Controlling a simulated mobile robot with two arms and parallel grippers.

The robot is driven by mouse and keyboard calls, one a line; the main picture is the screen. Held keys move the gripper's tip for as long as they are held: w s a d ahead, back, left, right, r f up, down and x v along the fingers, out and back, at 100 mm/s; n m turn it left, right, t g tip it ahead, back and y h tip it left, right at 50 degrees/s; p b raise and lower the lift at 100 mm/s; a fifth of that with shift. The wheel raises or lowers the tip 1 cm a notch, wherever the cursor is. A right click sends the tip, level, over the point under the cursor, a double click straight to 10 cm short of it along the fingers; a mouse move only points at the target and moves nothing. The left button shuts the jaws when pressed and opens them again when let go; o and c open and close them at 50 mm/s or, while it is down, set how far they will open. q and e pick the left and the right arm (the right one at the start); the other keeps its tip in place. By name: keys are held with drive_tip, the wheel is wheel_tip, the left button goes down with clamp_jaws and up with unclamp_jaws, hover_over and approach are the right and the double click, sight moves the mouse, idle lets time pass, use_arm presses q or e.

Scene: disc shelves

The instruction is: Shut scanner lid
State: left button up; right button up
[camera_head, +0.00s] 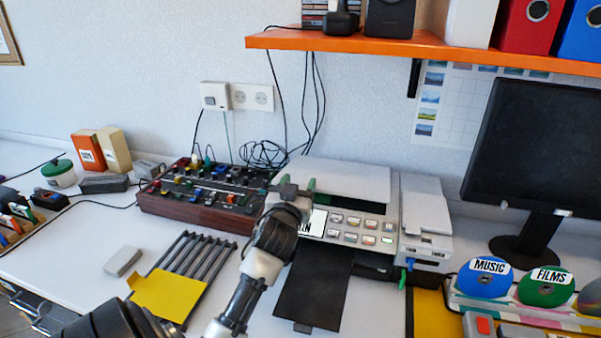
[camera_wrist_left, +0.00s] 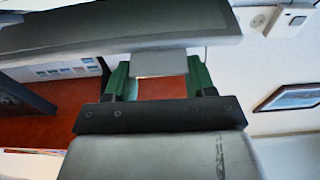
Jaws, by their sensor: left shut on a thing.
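My left gripper (camera_head: 298,190) is at the lid's front left part. In the left wrist view, the green fingers of the gripper (camera_wrist_left: 160,82) are shut on a grey tab (camera_wrist_left: 158,64) at the edge of the lid (camera_wrist_left: 120,36). My right gripper is in neither view.
A colourful button console (camera_head: 200,195) stands left of the scanner. A black sheet or tray (camera_head: 316,285) extends from the scanner's front. An orange shelf (camera_head: 420,46) hangs above. A monitor (camera_head: 535,150) and labelled discs (camera_head: 487,276) are at right.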

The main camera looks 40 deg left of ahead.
use_arm(q)
drive_tip(key=shift+s+d+f+b, duration=0.1)
drive_tip(key=shift+f+b, duration=0.05)
drive_tip(key=shift+f, duration=0.6)
drive_tip(key=shift+s+f+b, duration=0.1)
drive_tip(key=shift+f+b, duration=0.05)
drive_tip(key=shift+f, duration=0.6)
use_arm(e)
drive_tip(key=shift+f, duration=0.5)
use_arm(q)
drive_tip(key=o, duration=1.3)
drive_tip(key=shift+r, duration=0.15)
drive_tip(key=shift+s, duration=0.1)
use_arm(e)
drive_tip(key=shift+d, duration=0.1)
use_arm(q)
drive_tip(key=v, duration=1)
drive_tip(key=shift+s+d, duration=0.2)
drive_tip(key=shift+s, duration=0.1)
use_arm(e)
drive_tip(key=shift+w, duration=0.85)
